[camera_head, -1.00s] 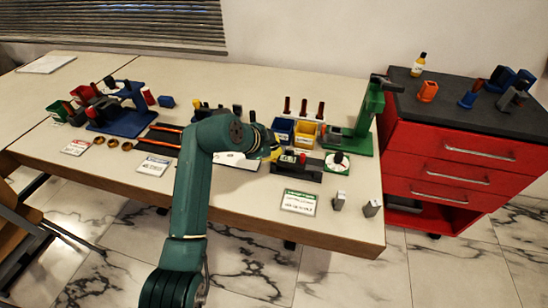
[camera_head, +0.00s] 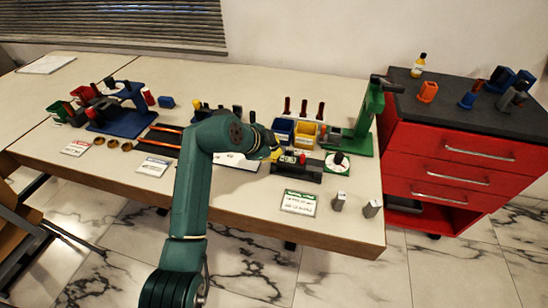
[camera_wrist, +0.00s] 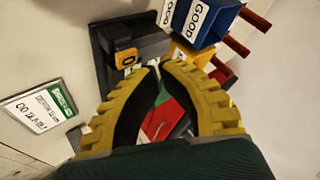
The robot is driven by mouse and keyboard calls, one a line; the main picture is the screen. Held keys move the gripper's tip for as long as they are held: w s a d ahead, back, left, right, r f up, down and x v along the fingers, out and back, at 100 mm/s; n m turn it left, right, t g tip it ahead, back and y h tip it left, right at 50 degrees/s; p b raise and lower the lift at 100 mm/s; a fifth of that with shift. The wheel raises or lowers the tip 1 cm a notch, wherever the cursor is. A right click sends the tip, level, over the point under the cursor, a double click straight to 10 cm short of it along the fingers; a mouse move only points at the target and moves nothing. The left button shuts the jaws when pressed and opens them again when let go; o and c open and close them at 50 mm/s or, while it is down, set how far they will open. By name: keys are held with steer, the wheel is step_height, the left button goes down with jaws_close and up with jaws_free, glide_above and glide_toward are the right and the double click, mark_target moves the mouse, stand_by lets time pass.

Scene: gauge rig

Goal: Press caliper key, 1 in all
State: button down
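The caliper fixture is a long dark stand (camera_head: 296,172) near the front of the bench, with red and green parts on top. In the wrist view a dark block (camera_wrist: 150,42) carries a small yellow key (camera_wrist: 125,57) marked with a dark "0". My gripper (camera_head: 277,155) is above the left part of the stand in the head view. In the wrist view its yellow, black-lined fingers (camera_wrist: 159,67) have their tips almost together, with nothing visible held. The yellow key lies just beyond the left fingertip. Contact cannot be made out. Red and green parts show between the fingers.
Blue (camera_head: 283,130) and yellow (camera_head: 306,133) bins and red posts (camera_head: 303,107) stand behind. A green stand (camera_head: 370,120) is to the right. A white sign (camera_head: 299,202) and two grey blocks (camera_head: 339,201) are in front. A round dial (camera_head: 338,161) is beside the fixture.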

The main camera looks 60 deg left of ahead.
steer(key=shift+f, duration=0.15)
steer(key=shift+f, duration=0.25)
steer(key=shift+f, duration=0.45)
stand_by(0.6)
steer(key=shift+r+p, duration=0.85)
steer(key=shift+p, duration=0.15)
step_height(320, 180, up, 5)
steer(key=p, duration=0.5)
steer(key=shift+r, duration=0.1)
